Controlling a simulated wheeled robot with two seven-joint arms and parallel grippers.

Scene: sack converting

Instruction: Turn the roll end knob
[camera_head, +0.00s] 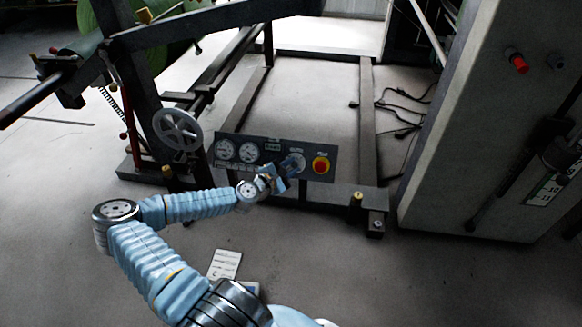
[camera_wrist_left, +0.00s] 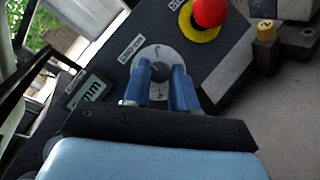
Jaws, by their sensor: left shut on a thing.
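The knob (camera_wrist_left: 159,72) sits on a pale round dial on the dark control panel (camera_head: 199,151), between the gauges and a red button. My left gripper (camera_head: 284,172) is at this knob. In the left wrist view, the two blue fingers of my left gripper (camera_wrist_left: 160,75) stand on either side of the knob and are shut on it. The fingers hide part of the knob and the lower dial. The dial's rim and some marks show around them. My right gripper is not in view.
A red button (camera_head: 320,164) on a yellow ring sits just right of the knob. Two round gauges (camera_head: 236,151) are to its left. A grey handwheel (camera_head: 177,129) stands further left. A tall grey cabinet (camera_head: 455,130) stands at right. Cables lie on the floor.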

